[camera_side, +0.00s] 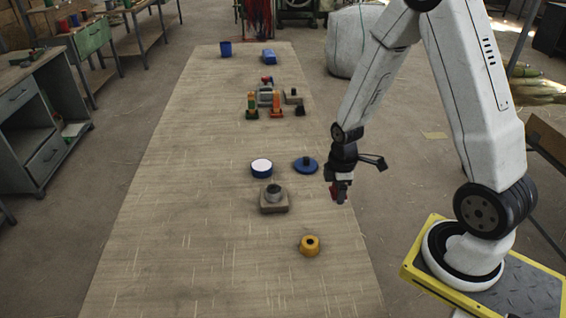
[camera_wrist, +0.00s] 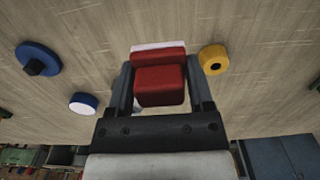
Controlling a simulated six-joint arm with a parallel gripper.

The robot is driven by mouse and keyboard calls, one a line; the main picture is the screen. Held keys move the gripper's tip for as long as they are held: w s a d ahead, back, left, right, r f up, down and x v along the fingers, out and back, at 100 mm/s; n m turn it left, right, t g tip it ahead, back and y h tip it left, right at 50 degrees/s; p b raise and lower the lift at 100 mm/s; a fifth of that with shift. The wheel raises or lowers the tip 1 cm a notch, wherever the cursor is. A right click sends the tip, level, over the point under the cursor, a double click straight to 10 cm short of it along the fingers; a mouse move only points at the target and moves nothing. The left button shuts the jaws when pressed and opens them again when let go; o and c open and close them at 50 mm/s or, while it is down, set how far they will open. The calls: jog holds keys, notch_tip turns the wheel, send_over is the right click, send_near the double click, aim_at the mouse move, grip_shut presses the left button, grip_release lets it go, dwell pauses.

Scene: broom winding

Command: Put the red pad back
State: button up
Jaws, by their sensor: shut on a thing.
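The red pad (camera_wrist: 160,80) is a red block with a pale strip along one edge. In the wrist view it sits between the two fingers of my gripper (camera_wrist: 161,88), which is shut on it. In the side view my gripper (camera_side: 338,190) points down near the right edge of the table, and a little of the red pad (camera_side: 334,192) shows at its tip. The pad appears to be held above the tabletop, to the right of the stone-coloured block with a grey metal cup. I cannot tell which spot the pad belongs to.
The block with the cup (camera_side: 273,207) stands mid-table. Behind it are a blue tin with a white top (camera_side: 261,168) and a blue knobbed disc (camera_side: 305,165). A yellow ring (camera_side: 310,246) lies nearer. Orange and green tools (camera_side: 275,106) stand farther back. The left side of the table is clear.

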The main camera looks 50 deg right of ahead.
send_over(319, 208)
jog(key=f, duration=0.6)
jog(key=shift+s, duration=0.2)
jog(key=shift+w+f, duration=0.2)
jog(key=shift+f, duration=1.6)
jog(key=shift+f, duration=0.15)
jog(key=o, duration=1.3)
jog(key=shift+r, duration=6.15)
